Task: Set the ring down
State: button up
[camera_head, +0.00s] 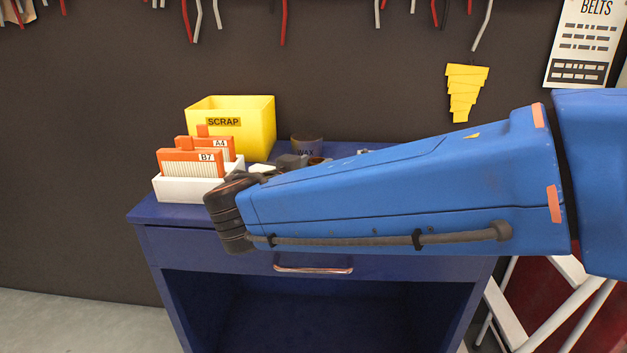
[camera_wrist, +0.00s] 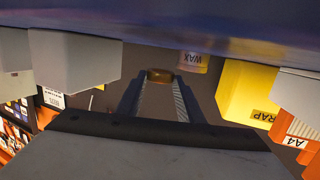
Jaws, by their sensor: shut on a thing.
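The ring (camera_wrist: 160,75) is a brownish band between my fingertips in the wrist view, which is upside down. My gripper (camera_wrist: 160,88) is shut on it. In the head view my gripper (camera_head: 292,161) is low over the blue cabinet top, and my blue arm hides much of it. A bit of brown, probably the ring, shows at its tip, in front of the wax pot (camera_head: 307,143). I cannot tell whether the ring touches the cabinet top.
The blue cabinet (camera_head: 150,211) has a yellow scrap bin (camera_head: 258,128) at the back and a white holder (camera_head: 184,188) with orange-edged cards (camera_head: 190,163) at the left. The wax pot also shows in the wrist view (camera_wrist: 193,62). A dark wall stands behind.

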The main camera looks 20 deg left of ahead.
jog(key=shift+f, duration=1.8)
jog(key=shift+f, duration=0.1)
jog(key=o, duration=1.1)
